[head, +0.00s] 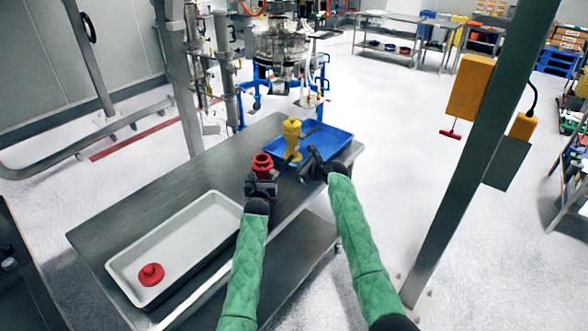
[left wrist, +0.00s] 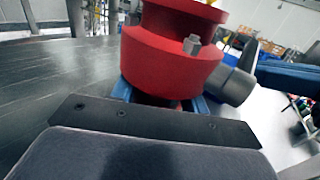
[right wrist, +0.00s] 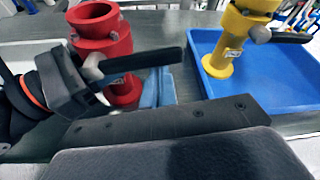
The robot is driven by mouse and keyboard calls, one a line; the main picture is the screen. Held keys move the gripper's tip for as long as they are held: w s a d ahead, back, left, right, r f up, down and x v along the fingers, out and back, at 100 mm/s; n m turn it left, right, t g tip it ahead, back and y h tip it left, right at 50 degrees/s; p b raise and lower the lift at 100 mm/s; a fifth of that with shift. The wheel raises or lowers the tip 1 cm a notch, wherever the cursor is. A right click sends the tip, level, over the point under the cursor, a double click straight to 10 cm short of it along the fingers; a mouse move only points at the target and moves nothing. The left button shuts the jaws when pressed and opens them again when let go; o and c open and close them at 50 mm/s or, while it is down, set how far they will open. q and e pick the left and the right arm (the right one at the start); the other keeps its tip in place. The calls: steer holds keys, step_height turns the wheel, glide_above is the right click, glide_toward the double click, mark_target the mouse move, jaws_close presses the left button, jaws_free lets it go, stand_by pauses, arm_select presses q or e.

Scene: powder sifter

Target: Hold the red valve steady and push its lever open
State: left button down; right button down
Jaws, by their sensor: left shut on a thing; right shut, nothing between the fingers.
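The red valve (head: 262,165) stands upright on the grey table, in front of the blue tray. My left gripper (head: 261,182) is shut on its body; in the left wrist view blue fingertips flank the red valve (left wrist: 170,60). In the right wrist view the red valve (right wrist: 122,90) shows an open round top and a dark lever (right wrist: 145,61) reaching out to the right. My right gripper (head: 310,163) is shut and empty, to the right of the valve. Its blue fingertips (right wrist: 158,88) are close by the lever; I cannot tell whether they touch it.
A yellow valve (head: 291,138) stands in the blue tray (head: 335,143) behind the grippers. A white tray (head: 200,220) at the table's left holds a red round part (head: 151,274). The grey table (head: 205,170) has free room behind the white tray. A steel post (head: 465,150) rises at the right.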

steer(key=r+n+t, duration=0.1)
steer(key=n, duration=0.1)
steer(key=s+r+n+t, duration=0.1)
steer(key=r, duration=0.1)
steer(key=a+r+n+t+h, duration=0.1)
steer(key=n, duration=0.1)
steer(key=shift+s+r+n, duration=0.2)
steer(key=shift+r+n, duration=0.1)
steer(key=shift+w+d+f, duration=0.4)
steer(key=shift+w+f, duration=0.2)
steer(key=shift+w+d+f, duration=0.4)
steer(key=shift+w+f, duration=0.2)
steer(key=shift+d+f, duration=0.1)
steer(key=shift+d, duration=0.05)
steer(key=v, duration=0.9)
steer(key=shift+s+d, duration=0.25)
steer(key=shift+d, duration=0.05)
